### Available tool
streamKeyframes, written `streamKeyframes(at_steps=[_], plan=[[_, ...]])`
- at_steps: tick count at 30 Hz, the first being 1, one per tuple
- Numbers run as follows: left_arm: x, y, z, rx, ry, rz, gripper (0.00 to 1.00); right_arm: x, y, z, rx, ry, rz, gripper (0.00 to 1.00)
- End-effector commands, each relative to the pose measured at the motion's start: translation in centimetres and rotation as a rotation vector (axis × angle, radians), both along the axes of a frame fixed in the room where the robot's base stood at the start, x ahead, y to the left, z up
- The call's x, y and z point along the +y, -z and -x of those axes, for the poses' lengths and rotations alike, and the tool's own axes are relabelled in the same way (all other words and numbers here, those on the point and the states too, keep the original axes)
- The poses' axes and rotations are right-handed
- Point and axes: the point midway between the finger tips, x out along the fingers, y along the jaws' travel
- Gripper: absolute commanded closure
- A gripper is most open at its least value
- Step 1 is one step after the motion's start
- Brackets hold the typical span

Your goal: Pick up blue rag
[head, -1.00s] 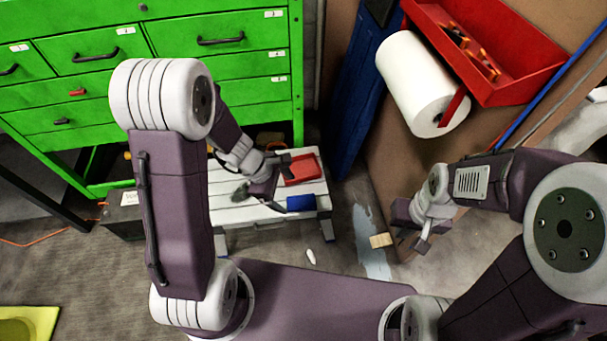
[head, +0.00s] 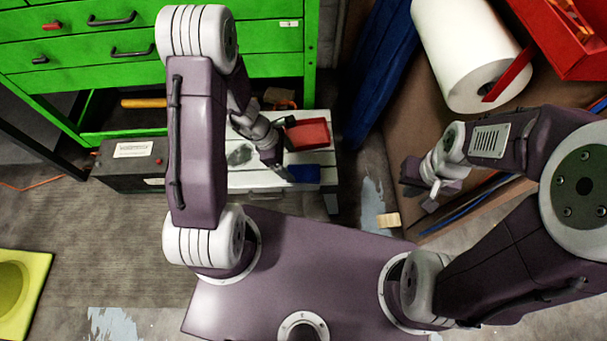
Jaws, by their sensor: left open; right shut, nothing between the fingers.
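The blue rag (head: 306,173) lies flat near the front right of a low white slatted bench, below a red tray (head: 308,134). My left gripper (head: 285,152) is open over the bench, just left of the rag and tray. Its lower finger overlaps the rag's left edge in the view; I cannot tell whether it touches. My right gripper (head: 424,195) is shut and empty, off to the right of the bench.
A green drawer cabinet (head: 270,66) stands behind the bench (head: 250,181). A black box (head: 130,165) is left of it. A grey-green item (head: 240,155) lies on the bench. A paper roll (head: 465,50) is at upper right. A small wooden block (head: 388,220) lies on the floor.

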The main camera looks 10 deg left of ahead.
Motion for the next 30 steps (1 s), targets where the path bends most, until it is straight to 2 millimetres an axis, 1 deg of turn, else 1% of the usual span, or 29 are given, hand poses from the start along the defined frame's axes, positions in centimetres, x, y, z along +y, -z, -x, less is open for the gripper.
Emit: streamKeyframes(at_steps=[1, 4, 5, 9, 12, 15, 21, 23, 24, 26, 27, 28, 30], plan=[[-0.3, 1.3, 0.0, 0.000, 0.002, 0.000, 0.15, 0.0, 1.1, 0.0, 0.000, 0.000, 0.000, 1.00], [-0.4, 1.3, -0.1, 0.000, 0.001, 0.000, 0.15, 0.0, 1.0, 0.0, 0.000, 0.000, 0.000, 1.00], [-0.5, 1.5, -0.1, 0.001, 0.001, 0.000, 0.15, 0.0, 1.3, 0.0, 0.000, 0.000, 0.000, 1.00], [-1.4, 4.5, -0.1, 0.001, 0.004, 0.000, 0.15, 0.0, 3.9, 0.0, 0.000, 0.000, 0.000, 1.00], [-2.0, 5.7, -0.3, 0.001, 0.001, 0.000, 0.15, 0.0, 4.8, 0.0, 0.000, 0.000, 0.000, 1.00], [-2.3, 6.0, -0.4, 0.000, 0.002, 0.000, 0.15, 0.0, 5.0, 0.0, 0.000, 0.000, 0.000, 1.00], [-2.3, 5.8, -0.4, 0.000, 0.001, 0.000, 0.15, 0.0, 4.7, 0.0, 0.000, 0.000, 0.000, 1.00], [-2.3, 5.8, -0.4, 0.000, 0.001, 0.000, 0.32, 0.0, 4.7, 0.0, 0.000, 0.000, 0.000, 1.00], [-2.3, 5.8, -0.4, 0.000, 0.001, 0.000, 0.43, 0.0, 4.7, 0.0, 0.000, 0.000, 0.000, 1.00], [-2.3, 5.8, -0.4, 0.000, 0.001, 0.000, 0.60, 0.0, 4.7, 0.0, 0.000, 0.000, 0.000, 1.00], [-2.3, 5.8, -0.4, 0.000, 0.001, 0.000, 0.71, 0.0, 4.7, 0.0, 0.000, 0.000, 0.000, 1.00], [-2.3, 5.8, -0.4, 0.000, 0.001, 0.000, 0.79, 0.0, 4.7, 0.0, 0.000, 0.000, 0.000, 1.00], [-2.3, 5.8, -0.4, 0.000, 0.001, 0.000, 0.81, 0.0, 4.7, 0.0, 0.000, 0.000, 0.000, 1.00]])
